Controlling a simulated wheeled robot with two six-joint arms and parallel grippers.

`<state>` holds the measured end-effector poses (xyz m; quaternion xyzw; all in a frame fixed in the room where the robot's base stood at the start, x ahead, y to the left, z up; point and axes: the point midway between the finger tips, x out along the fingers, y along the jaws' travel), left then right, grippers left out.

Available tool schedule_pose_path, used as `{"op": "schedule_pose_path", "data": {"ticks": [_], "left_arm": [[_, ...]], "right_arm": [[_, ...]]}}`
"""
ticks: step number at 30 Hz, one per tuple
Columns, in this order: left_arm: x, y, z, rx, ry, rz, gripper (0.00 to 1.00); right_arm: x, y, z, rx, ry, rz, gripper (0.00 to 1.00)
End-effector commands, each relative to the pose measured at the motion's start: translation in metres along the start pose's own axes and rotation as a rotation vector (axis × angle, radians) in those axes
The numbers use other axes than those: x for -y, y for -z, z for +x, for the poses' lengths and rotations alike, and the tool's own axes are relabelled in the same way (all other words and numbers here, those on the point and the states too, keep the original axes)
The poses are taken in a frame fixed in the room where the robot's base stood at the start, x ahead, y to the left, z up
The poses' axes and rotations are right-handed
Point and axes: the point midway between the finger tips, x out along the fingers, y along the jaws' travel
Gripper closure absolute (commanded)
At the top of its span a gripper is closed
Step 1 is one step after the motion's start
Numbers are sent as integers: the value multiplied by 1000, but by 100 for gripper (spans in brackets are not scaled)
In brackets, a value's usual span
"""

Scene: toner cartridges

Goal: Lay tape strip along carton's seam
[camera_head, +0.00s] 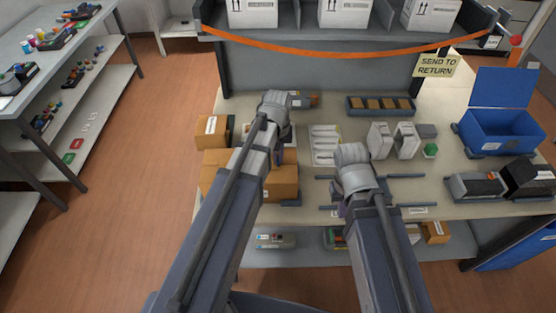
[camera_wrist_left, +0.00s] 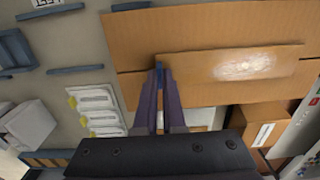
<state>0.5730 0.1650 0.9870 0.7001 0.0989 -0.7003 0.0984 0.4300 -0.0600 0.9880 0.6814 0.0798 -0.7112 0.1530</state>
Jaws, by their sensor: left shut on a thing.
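The brown carton (camera_head: 284,182) stands at the table's left front, partly behind my left arm. In the left wrist view its top (camera_wrist_left: 215,30) shows a dark seam (camera_wrist_left: 136,72). A glossy tan tape strip (camera_wrist_left: 240,66) lies over or just above the seam; I cannot tell whether all of it touches. My left gripper (camera_wrist_left: 160,72) is shut on the strip's left end, at the carton's top.
A smaller carton (camera_head: 212,132) stands beside the brown carton. White packs (camera_head: 325,145), white boxes (camera_head: 379,139), a parts tray (camera_head: 381,106) and an open blue bin (camera_head: 500,131) occupy the table. An orange strap (camera_head: 340,53) hangs across the back shelf.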

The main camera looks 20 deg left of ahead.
Motion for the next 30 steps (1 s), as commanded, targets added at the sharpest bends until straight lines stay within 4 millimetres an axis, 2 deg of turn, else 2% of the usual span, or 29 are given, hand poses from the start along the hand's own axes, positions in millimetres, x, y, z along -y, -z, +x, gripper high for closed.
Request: {"op": "schedule_pose_path", "data": {"ticks": [10, 12, 19, 30], "left_arm": [[0, 0, 4, 0, 0, 0, 100], [0, 0, 3, 0, 0, 0, 88], [0, 0, 3, 0, 0, 0, 64], [0, 0, -1, 0, 0, 0, 64]], "right_arm": [[0, 0, 4, 0, 0, 0, 100], [0, 0, 3, 0, 0, 0, 100], [0, 0, 3, 0, 0, 0, 100], [0, 0, -1, 0, 0, 0, 100]]}}
